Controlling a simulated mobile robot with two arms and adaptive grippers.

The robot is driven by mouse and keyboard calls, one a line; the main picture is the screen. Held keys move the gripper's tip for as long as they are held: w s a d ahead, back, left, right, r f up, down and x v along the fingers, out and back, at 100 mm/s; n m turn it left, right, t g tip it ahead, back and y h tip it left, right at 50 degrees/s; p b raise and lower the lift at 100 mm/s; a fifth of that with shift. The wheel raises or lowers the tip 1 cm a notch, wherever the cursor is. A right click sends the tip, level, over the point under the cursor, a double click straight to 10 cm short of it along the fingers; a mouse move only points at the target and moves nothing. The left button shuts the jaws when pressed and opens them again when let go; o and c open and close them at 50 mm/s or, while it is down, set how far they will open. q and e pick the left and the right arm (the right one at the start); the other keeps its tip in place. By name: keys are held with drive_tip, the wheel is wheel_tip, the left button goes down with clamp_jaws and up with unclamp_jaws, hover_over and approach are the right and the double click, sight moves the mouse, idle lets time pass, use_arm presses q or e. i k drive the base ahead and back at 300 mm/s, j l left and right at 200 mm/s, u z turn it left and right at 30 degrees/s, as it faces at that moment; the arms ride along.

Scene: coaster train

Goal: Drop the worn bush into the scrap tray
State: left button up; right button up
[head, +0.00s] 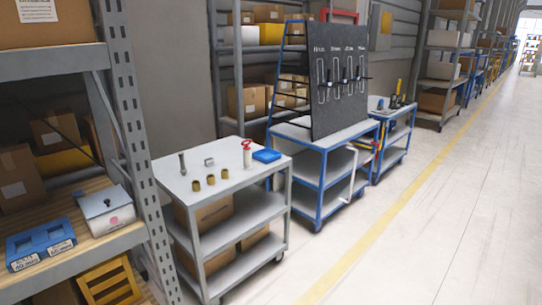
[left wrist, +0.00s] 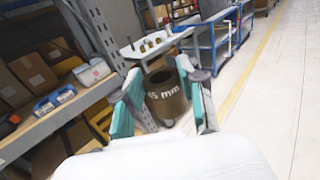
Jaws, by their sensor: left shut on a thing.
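A brown hollow cylindrical bush (left wrist: 167,98), printed with a size ending in "5 mm", is between the teal-padded fingers of my left gripper (left wrist: 164,78). The gripper is shut on it and hides part of its sides. My left gripper does not show in the head view, and my right gripper is in neither view.
A grey cart (head: 220,200) carries several brass bushes (head: 211,181), a bolt (head: 183,164), a red-and-white tube (head: 247,154) and a blue block (head: 267,155). A white box (head: 106,212) stands beside the blue trays. A grey upright (head: 140,150) edges the shelf. The right-hand floor is clear.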

sight(267, 156)
drive_tip(key=i+l+z, duration=0.25)
drive_tip(key=i, duration=0.7)
drive_tip(key=i+l+z, duration=0.1)
drive_tip(key=i+z, duration=0.2)
drive_tip(key=i, duration=0.7)
drive_tip(key=i+l+u, duration=0.1)
drive_tip(key=i+u, duration=0.3)
drive_tip(key=i+l+u, duration=0.35)
drive_tip(key=i, duration=0.25)
drive_tip(key=i+l+u, duration=0.8)
drive_tip(key=l, duration=0.1)
